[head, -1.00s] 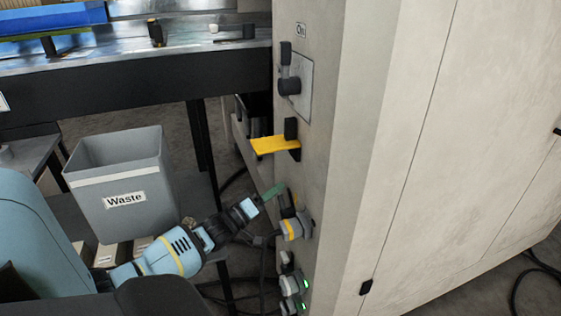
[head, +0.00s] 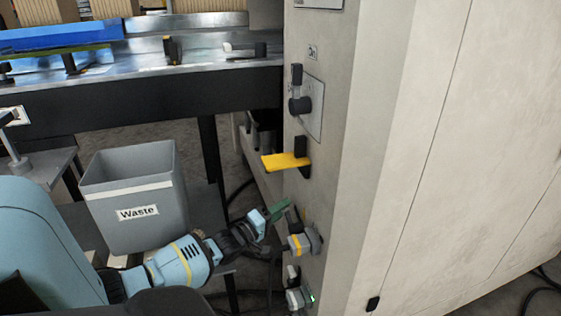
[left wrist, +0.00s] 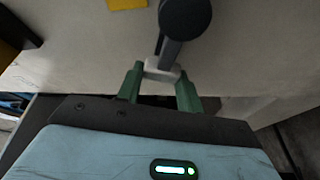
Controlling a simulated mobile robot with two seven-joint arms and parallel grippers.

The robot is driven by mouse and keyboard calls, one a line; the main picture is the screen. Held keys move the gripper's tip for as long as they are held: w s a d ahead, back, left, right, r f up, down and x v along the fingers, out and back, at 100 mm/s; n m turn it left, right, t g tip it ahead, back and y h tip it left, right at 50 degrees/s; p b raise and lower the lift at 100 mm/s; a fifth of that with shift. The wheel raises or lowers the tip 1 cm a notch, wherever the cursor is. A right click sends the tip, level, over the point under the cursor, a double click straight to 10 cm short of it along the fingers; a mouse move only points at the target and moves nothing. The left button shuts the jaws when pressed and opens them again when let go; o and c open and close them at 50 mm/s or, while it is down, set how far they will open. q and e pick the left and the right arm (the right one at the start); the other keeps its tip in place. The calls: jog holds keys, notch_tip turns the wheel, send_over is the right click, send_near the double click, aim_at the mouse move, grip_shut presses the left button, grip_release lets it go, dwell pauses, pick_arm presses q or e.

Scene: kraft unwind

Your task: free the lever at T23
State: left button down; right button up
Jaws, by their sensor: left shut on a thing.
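A dark grey lever (left wrist: 170,48) with a round dark hub (left wrist: 185,18) stands out from the pale cabinet face in the left wrist view. Its end has a light grey piece (left wrist: 162,71) between the two green fingers. My left gripper (left wrist: 160,85) is shut on this lever end. In the head view my left gripper (head: 279,209) is at the lower cabinet side, by a dark lever (head: 294,219) above a grey rotary fitting with a yellow band (head: 301,243). Its grip is partly hidden there. I cannot read any T23 label. My right gripper is not in view.
A yellow plate (head: 286,162) juts from the cabinet (head: 355,150) just above the gripper. Another dark lever (head: 299,100) is higher up.

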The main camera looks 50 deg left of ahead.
pick_arm(q)
jog(key=shift+f, duration=0.1)
jog(key=c, duration=1)
grip_release()
jog(key=shift+c, duration=0.2)
jog(key=shift+o, duration=0.6)
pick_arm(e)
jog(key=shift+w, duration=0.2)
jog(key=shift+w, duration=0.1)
pick_arm(q)
jog(key=s+p, duration=0.1)
jog(key=s, duration=0.6)
jog(key=shift+s+f+p, duration=0.3)
jog(key=shift+s+f, duration=0.05)
jog(key=shift+f, duration=0.1)
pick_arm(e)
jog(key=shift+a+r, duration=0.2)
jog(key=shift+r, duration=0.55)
